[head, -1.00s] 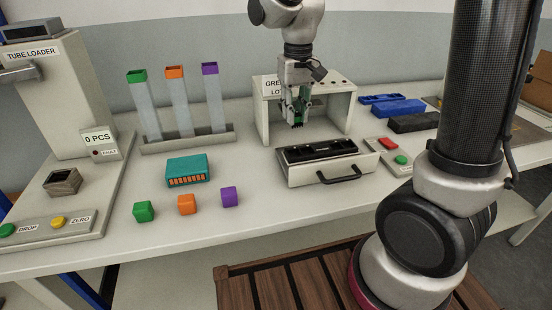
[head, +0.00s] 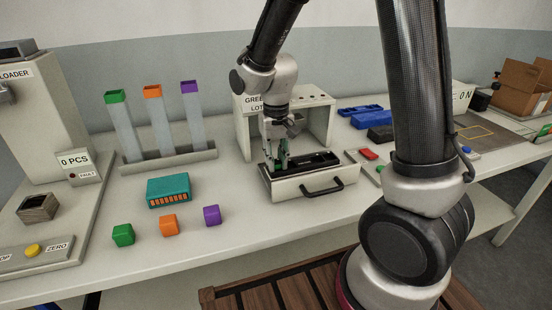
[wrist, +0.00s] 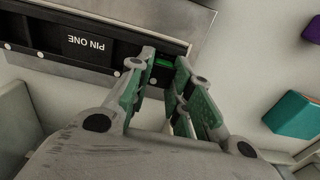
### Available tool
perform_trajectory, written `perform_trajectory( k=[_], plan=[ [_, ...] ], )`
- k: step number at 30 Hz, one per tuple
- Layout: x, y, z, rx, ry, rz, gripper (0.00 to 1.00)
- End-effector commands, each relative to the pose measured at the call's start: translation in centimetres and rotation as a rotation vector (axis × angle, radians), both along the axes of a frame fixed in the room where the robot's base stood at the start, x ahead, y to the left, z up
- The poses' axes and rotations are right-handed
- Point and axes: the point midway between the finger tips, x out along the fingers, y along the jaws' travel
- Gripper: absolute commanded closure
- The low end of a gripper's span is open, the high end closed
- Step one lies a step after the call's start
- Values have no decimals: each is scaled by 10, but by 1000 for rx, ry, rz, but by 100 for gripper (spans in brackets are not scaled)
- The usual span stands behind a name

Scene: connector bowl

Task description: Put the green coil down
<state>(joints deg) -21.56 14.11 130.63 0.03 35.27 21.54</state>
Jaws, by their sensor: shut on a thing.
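The green coil (wrist: 163,63) shows as a small dark piece with a bright green strip between my fingertips in the wrist view; most of it is hidden by the fingers. My gripper (wrist: 165,66) is shut on it. In the head view my gripper (head: 281,164) is low at the left part of the open drawer (head: 322,183), over its black insert. The insert (wrist: 80,40) carries a "PIN ONE" label, upside down in the wrist view. I cannot tell whether the coil touches the insert.
The white housing (head: 322,122) stands behind the drawer. A teal connector block (head: 168,190) and green (head: 123,235), orange (head: 168,225) and purple (head: 212,215) cubes lie to the left. Blue and black blocks (head: 380,133) sit to the right.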

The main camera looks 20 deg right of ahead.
Motion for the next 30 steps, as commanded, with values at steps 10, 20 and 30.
perform_trajectory(
  k=[10, 20, 30],
  plan=[
    [-1, 0, -8, 0, 2, 0, 95],
    [-4, 0, -15, -1, 10, -2, 58],
    [-2, 0, -13, -1, 7, -1, 58]
  ],
)
